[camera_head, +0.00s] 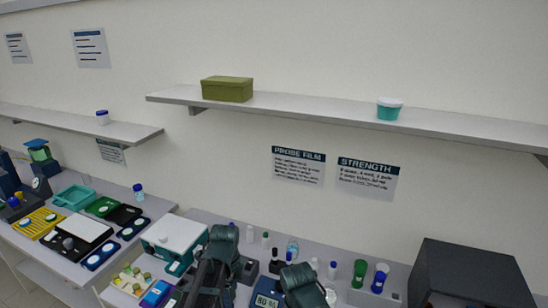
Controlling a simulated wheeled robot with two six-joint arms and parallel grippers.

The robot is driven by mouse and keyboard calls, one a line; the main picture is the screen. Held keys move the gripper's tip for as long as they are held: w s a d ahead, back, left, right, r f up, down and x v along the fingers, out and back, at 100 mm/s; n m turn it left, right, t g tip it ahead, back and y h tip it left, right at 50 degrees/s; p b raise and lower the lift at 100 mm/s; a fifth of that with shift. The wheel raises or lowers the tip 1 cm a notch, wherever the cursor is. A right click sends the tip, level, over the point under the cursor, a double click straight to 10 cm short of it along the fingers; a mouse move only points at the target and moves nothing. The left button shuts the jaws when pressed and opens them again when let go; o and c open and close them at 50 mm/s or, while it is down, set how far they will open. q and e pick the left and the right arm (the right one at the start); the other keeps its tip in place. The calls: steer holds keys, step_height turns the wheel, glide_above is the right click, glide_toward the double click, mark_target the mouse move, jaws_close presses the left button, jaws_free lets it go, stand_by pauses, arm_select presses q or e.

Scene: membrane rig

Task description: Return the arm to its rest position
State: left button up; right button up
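Two dark green-black upper parts of my arms show at the bottom middle, one left of the other, in front of the bench. I cannot make out the fingers of either gripper. Nothing is visibly held by the parts of the arms that show.
A white-and-teal box (172,236) stands left of my arms on the bench. A black cabinet (470,275) stands at the right. Several bottles, including a green one (359,273), stand between. A long shelf (320,109) above holds an olive box (227,89) and a teal tub (389,109).

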step_height(320, 180, down, 16)
steer(key=b, duration=1.4)
steer(key=shift+f, duration=0.1)
arm_select(q)
steer(key=s+d+f+n, duration=0.3)
steer(key=s+f+n, duration=0.1)
steer(key=f+n, duration=0.1)
steer(key=s+d+f+n, duration=0.2)
steer(key=s+f+n, duration=0.2)
steer(key=f+n, duration=0.1)
steer(key=s+d+f+n+y, duration=0.1)
steer(key=s+d+f+n, duration=0.2)
steer(key=s+f+n, duration=0.1)
steer(key=shift+s+d+f+n+b, duration=0.2)
steer(key=shift+f+n, duration=0.1)
steer(key=shift+f, duration=0.35)
steer(key=shift+s+d+f+n+b, duration=0.1)
steer(key=shift+f+n+b, duration=0.15)
steer(key=shift+f, duration=0.4)
arm_select(e)
steer(key=shift+f, duration=0.25)
steer(key=shift+d, duration=0.1)
